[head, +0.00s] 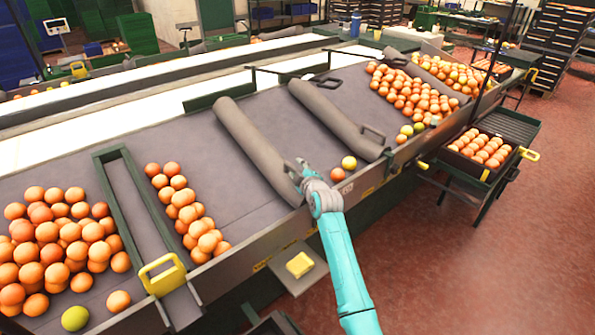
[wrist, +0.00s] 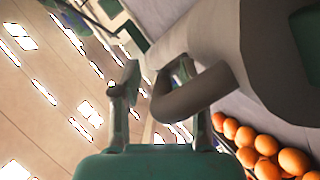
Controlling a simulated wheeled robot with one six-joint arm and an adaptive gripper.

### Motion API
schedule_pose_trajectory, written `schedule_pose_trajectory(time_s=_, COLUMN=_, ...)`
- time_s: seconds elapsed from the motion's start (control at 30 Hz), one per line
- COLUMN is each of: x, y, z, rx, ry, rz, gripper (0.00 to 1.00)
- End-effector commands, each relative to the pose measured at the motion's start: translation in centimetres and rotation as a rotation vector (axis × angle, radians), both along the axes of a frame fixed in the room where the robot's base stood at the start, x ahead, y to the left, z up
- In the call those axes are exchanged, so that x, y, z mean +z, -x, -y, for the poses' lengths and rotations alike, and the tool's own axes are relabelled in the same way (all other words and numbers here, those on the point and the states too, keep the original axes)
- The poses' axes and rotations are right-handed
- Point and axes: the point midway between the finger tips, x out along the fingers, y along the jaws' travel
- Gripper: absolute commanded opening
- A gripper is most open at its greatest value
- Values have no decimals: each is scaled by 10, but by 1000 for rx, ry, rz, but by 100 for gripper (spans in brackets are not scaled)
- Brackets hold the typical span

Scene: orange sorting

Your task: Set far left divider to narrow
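Several grey padded dividers lie across the sloping grey sorting table. The leftmost grey divider (head: 250,140) runs from the back edge down to the front rail. My gripper (head: 298,172) is at its front end, at the loop handle. In the wrist view the grey handle (wrist: 217,90) shows between the fingers of my gripper (wrist: 165,100). The fingers stand apart, with a gap between the left finger and the handle. The right finger is partly hidden behind the handle. A middle divider (head: 330,115) and a right divider (head: 415,72) lie farther right.
A green-framed channel (head: 135,200) with a yellow handle (head: 161,275) is at the left, with oranges (head: 60,240) on both sides. Two loose fruits (head: 349,162) lie right of my gripper. A crate of oranges (head: 484,168) stands beyond the front rail.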

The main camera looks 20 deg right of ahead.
Motion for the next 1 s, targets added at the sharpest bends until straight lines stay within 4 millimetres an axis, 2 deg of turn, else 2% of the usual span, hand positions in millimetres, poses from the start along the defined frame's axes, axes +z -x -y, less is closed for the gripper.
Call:
schedule_pose_trajectory(time_s=0.27, x=1, y=8, z=-1, rx=1, ry=0, rz=1, gripper=43)
schedule_pose_trajectory(time_s=0.8, x=20, y=98, z=-3, rx=-1, ry=0, rz=-1, gripper=43)
schedule_pose_trajectory(time_s=1.0, x=24, y=114, z=-3, rx=-1, ry=-1, rz=0, gripper=43)
